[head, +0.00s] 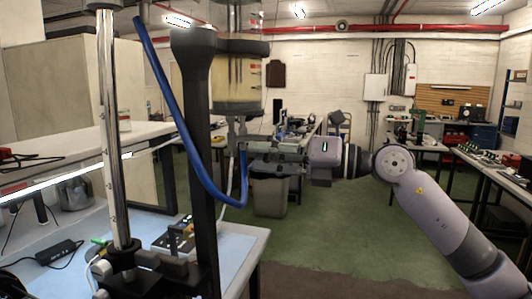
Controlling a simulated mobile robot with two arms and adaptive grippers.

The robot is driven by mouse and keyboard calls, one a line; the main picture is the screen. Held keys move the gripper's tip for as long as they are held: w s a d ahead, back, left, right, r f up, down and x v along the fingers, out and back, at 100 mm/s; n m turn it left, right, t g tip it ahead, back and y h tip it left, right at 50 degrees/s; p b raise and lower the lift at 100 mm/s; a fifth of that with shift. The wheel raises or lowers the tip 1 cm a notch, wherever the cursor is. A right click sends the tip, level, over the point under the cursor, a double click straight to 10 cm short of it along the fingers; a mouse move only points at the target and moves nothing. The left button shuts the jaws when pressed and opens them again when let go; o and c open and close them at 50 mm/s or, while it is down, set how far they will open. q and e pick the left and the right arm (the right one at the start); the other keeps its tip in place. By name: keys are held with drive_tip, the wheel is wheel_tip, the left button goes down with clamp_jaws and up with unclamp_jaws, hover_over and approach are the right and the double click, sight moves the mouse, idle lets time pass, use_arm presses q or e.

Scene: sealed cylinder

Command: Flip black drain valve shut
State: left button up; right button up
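A clear cylinder (238,80) with pale yellowish liquid stands upright at the upper centre of the head view, beside a black post (198,130). The drain valve (238,130) sits below its base. It is small and partly hidden, so I cannot tell how its handle is turned. My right gripper (250,154) reaches in from the right, level, with its fingertips just below and beside the valve. I cannot tell whether they touch it, or whether the fingers are open or shut. My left gripper is not in view.
A blue hose (170,110) loops down past the post to beneath the valve. A chrome rod (108,130) stands at the left on a bench with a blue mat (240,250). A grey bin (270,197) stands behind my gripper. Green floor (340,235) is open at centre right.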

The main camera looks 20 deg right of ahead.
clamp_jaws()
idle(0.3)
idle(0.3)
drive_tip(key=shift+s+r+m+p, duration=0.1)
drive_tip(key=shift+r+m+p, duration=0.2)
drive_tip(key=shift+m+p, duration=0.45)
drive_tip(key=m+p, duration=0.2)
drive_tip(key=p, duration=0.1)
drive_tip(key=r+m+p, duration=0.1)
drive_tip(key=m+p, duration=0.1)
drive_tip(key=p, duration=0.1)
drive_tip(key=m+p, duration=0.2)
drive_tip(key=p, duration=0.1)
drive_tip(key=shift+s+a+r, duration=0.25)
drive_tip(key=shift+r, duration=0.15)
drive_tip(key=shift+m+p, duration=0.75)
drive_tip(key=shift+p, duration=0.05)
